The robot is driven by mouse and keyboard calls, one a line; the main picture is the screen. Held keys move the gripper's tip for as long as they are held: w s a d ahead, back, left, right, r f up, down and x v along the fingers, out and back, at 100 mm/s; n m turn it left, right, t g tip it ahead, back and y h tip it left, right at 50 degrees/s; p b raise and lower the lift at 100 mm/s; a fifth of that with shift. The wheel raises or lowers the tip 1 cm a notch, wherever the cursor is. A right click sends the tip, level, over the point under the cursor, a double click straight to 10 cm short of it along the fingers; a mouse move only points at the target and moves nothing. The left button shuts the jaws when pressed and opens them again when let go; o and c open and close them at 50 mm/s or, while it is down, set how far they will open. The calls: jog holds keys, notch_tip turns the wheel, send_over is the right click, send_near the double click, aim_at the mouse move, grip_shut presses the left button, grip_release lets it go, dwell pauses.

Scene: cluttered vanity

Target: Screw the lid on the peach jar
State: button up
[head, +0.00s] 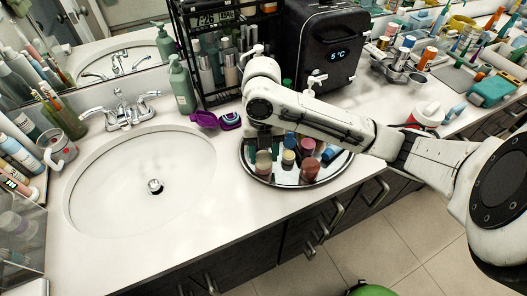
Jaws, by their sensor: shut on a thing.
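A round mirrored tray (297,186) holds several small jars and bottles in the head view. A peach-pink jar (310,169) stands on its right part. My gripper (263,150) points down over the tray's left part and is shut on a small beige item (263,160). My wrist hides its top, so I cannot tell whether this is a lid, a jar, or both together. A small jar with a yellowish top (288,157) stands between it and the peach-pink jar. I cannot make out a separate loose lid.
A sink (140,185) with a chrome faucet (122,108) lies left. A black mini fridge (325,50) and a wire rack (215,55) stand behind. My arm spans the right; the counter's front strip (205,235) is clear.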

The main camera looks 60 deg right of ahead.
dwell(0.4)
jog(key=m, duration=0.4)
jog(key=shift+s+f+m+p, duration=0.1)
jog(key=shift+m+p, duration=0.2)
jog(key=m+t, duration=0.1)
jog(key=m, duration=0.3)
jog(key=shift+m+p, duration=0.3)
jog(key=shift+p, duration=0.05)
jog(key=shift+m+p, duration=0.45)
jog(key=shift+m, duration=0.55)
jog(key=m, duration=0.2)
jog(key=shift+s+m+t, duration=0.1)
jog(key=shift+m+t, duration=0.2)
